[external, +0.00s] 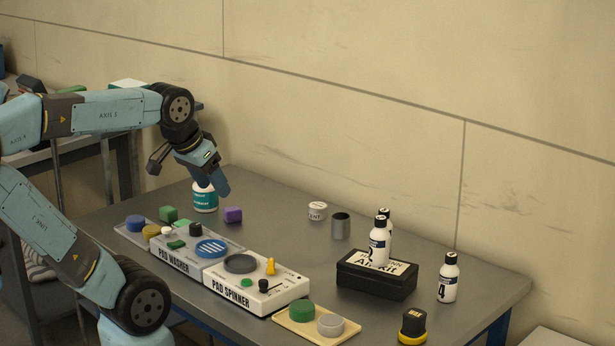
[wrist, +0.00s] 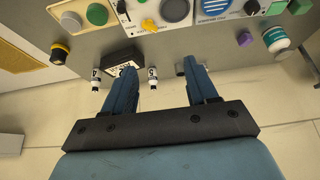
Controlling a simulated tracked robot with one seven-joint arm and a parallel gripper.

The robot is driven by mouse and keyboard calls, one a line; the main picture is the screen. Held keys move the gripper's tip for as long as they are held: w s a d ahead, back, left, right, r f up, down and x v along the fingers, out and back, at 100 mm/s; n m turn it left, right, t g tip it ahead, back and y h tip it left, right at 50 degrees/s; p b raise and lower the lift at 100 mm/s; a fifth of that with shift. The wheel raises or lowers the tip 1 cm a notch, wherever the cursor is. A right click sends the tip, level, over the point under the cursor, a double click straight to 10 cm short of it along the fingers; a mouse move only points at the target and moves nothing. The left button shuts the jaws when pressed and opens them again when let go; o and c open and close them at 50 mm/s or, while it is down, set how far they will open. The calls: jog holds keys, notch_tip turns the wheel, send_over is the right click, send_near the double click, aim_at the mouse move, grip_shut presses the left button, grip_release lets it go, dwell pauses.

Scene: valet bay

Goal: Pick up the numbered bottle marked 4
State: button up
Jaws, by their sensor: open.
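The bottle marked 4 (external: 448,280) is white with a black cap and a dark label. It stands upright on the grey table (external: 275,190), right of a black box (external: 372,283). In the wrist view, a small bottle left of the box (wrist: 96,74) appears to be it; its mark is unreadable there. A bottle marked 2 (external: 378,244) appears to stand on the box, partly hiding another bottle (external: 388,217) behind it. My gripper (external: 188,181) is open and empty, high over the table's far left, well away from bottle 4. Its fingers (wrist: 158,68) show in the wrist view.
A white and teal bottle (external: 205,198) stands below my gripper. A pad washer (external: 180,252) and pad spinner (external: 250,285) line the front. A grey cylinder (external: 340,227), white tub (external: 317,211) and yellow-black pot (external: 412,326) stand apart. The wall runs behind the table.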

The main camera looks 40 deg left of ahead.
notch_tip(320, 180, up, 5)
jog(key=w+d+f+n, duration=0.2)
jog(key=w+d+f, duration=0.15)
jog(key=w, duration=0.25)
jog(key=w+d+f+n, duration=0.1)
jog(key=w+d+f, duration=0.1)
jog(key=w+d, duration=0.3)
jog(key=w+d+f+n+t+h, duration=0.1)
jog(key=w+d+f+n+h, duration=0.2)
jog(key=w+d+f+n, duration=0.45)
jog(key=w+d+f+n+t+h, duration=0.1)
jog(key=w+d+f+n+h, duration=0.1)
jog(key=w+d+f, duration=0.6)
jog(key=s+d+r+n+t+h, duration=0.2)
jog(key=d+r+n+t+h, duration=0.1)
jog(key=d+r+n, duration=0.45)
jog(key=w+a+r+n+t+h, duration=0.1)
jog(key=a+r+n+t, duration=0.1)
jog(key=r+n, duration=0.4)
jog(key=a+r+n+t+h, duration=0.1)
jog(key=a+r+n+t, duration=0.2)
jog(key=r, duration=0.4)
send_near(453, 254)
jog(key=shift+n, duration=0.3)
jog(key=x, duration=0.6)
jog(key=f+x, duration=0.1)
jog(key=x, duration=0.2)
jog(key=shift+w+d, duration=0.25)
jog(key=shift+w, duration=0.05)
